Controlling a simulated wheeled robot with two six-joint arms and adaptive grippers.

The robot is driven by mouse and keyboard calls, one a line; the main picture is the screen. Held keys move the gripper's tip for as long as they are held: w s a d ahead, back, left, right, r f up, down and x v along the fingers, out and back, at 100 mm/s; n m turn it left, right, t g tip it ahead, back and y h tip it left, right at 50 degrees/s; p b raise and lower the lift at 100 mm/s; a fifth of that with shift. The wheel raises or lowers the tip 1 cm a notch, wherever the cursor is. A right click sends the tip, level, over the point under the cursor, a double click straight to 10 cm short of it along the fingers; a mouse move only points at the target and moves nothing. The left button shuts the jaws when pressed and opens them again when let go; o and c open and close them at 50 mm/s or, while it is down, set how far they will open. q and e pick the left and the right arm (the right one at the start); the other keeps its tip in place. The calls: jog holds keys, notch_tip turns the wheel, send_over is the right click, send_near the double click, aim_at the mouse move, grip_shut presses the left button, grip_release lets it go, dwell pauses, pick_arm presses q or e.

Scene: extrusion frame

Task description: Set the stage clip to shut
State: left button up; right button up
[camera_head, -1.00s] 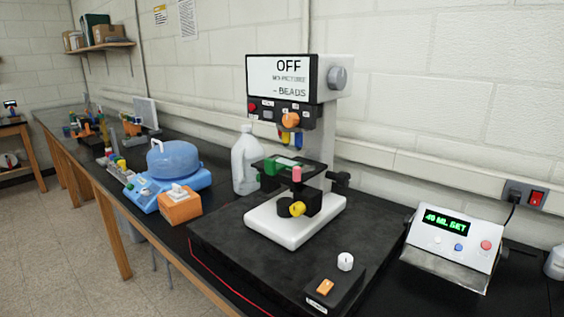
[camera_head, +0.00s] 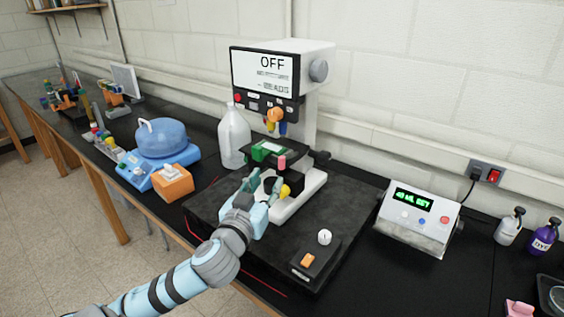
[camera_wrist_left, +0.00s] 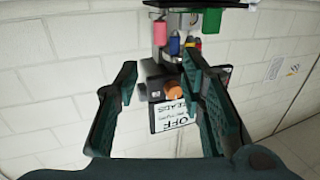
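The microscope (camera_head: 310,100) stands on a dark mat, its screen reading OFF. Its dark stage (camera_head: 290,149) carries a green piece (camera_head: 262,150) and an upright pink peg (camera_head: 282,163). I cannot tell for sure which part is the stage clip, or how it is set. My left gripper (camera_head: 259,190) is in front of and below the stage, near the yellow knob (camera_head: 284,191). In the left wrist view the gripper (camera_wrist_left: 163,80) is open and empty. The pink peg (camera_wrist_left: 160,33) shows beyond its fingers, apart from them. My right gripper is not in view.
A control box with an orange switch (camera_head: 307,260) and white knob (camera_head: 324,237) sits at the mat's front. A white jug (camera_head: 233,138) and blue-lidded device (camera_head: 163,140) stand left. A display box (camera_head: 418,217) and bottles (camera_head: 509,227) stand right.

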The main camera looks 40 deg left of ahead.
aim_at(281, 161)
pick_arm(q)
jog(key=p+x, duration=0.1)
jog(key=x, duration=1.1)
jog(key=shift+w+f+p, duration=0.1)
jog(key=shift+f+p, duration=0.1)
jog(key=shift+p, duration=0.1)
grip_shut()
